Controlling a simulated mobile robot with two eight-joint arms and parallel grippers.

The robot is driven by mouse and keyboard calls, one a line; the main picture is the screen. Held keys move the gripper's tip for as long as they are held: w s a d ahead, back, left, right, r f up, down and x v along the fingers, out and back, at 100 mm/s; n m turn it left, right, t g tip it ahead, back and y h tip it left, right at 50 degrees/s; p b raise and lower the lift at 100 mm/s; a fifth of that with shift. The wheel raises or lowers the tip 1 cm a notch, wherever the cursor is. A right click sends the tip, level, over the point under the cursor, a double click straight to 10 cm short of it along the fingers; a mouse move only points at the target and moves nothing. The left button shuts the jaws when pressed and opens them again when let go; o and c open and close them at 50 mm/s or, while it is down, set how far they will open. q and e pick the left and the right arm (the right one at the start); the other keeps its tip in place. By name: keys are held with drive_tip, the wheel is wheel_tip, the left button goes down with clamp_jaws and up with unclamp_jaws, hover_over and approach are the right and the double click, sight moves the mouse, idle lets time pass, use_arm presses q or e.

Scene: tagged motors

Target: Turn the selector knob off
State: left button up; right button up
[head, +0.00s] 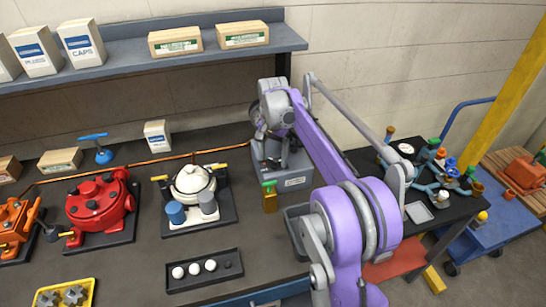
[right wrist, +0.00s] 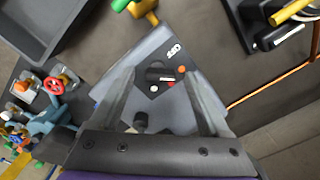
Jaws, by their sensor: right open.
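The selector knob (right wrist: 157,74) is small and black with a pale mark, on a dark plate on the top of a grey box (right wrist: 182,120). The box also shows in the head view (head: 297,182), on the bench under my right arm. My right gripper (right wrist: 160,72) is open, its two fingers spread on either side of the knob in the right wrist view. I cannot tell whether they touch it. In the head view the right gripper (head: 272,140) is over the box, and the arm hides the knob. My left gripper is out of view.
Orange and white dots lie around the knob, and a second black knob (right wrist: 141,121) is nearer the gripper. A red motor (head: 98,208) and a white motor (head: 193,185) stand to the left. An empty dark tray (right wrist: 42,38) is close by.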

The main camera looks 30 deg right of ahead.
drive_tip(key=shift+f, duration=0.15)
clamp_jaws()
idle(0.4)
drive_tip(key=n, duration=0.4)
drive_tip(key=shift+n, duration=0.3)
drive_tip(key=n, duration=0.4)
drive_tip(key=shift+s+a, duration=0.1)
idle(0.4)
unclamp_jaws()
